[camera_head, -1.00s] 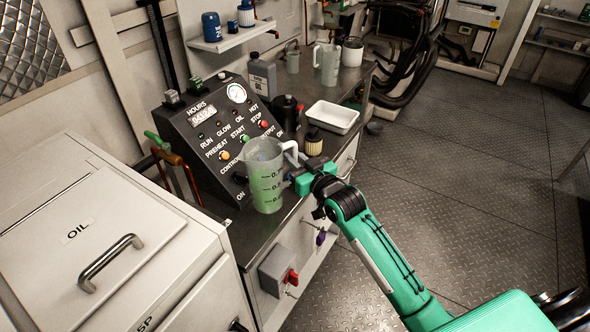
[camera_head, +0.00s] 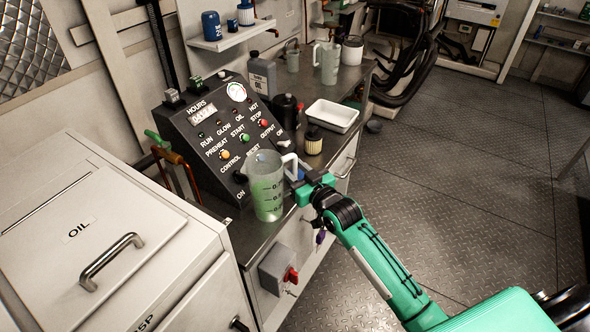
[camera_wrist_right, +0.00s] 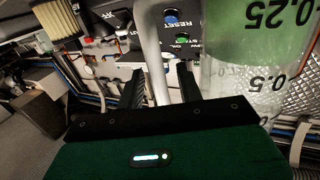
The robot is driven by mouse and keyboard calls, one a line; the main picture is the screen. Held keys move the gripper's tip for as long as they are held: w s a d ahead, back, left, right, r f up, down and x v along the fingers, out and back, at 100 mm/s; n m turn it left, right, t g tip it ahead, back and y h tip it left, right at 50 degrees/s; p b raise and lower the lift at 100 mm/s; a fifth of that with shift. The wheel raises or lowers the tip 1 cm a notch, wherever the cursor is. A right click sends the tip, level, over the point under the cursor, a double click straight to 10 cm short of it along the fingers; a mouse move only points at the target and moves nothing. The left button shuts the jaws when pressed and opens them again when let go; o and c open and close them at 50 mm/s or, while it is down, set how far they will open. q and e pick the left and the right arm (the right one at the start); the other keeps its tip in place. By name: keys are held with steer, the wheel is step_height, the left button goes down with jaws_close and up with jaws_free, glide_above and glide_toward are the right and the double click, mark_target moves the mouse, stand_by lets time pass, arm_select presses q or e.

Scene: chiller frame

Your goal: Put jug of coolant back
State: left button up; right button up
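The jug of coolant (camera_head: 266,190) is a clear measuring jug with green liquid. It is upright and appears to stand on the metal bench (camera_head: 238,238) in front of the control panel, its handle to the right. My right gripper (camera_head: 299,184) is at the handle side. In the right wrist view, its two dark fingers (camera_wrist_right: 160,88) are apart, with the pale handle (camera_wrist_right: 150,45) between them and a gap beside it. The jug body (camera_wrist_right: 245,75) fills the right of that view. My left gripper is not in view.
The black control panel (camera_head: 207,143) stands close behind the jug. A dark bottle (camera_head: 287,112), a white tray (camera_head: 331,116) and a filter (camera_head: 313,143) are farther along the bench. Another jug (camera_head: 329,65) stands at the back. The OIL cabinet (camera_head: 130,215) is left.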

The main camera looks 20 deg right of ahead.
steer(key=shift+r, duration=0.15)
steer(key=shift+s+d, duration=0.1)
steer(key=shift+s, duration=0.25)
steer(key=b+v, duration=0.2)
steer(key=v, duration=0.9)
steer(key=shift+s+d, duration=0.1)
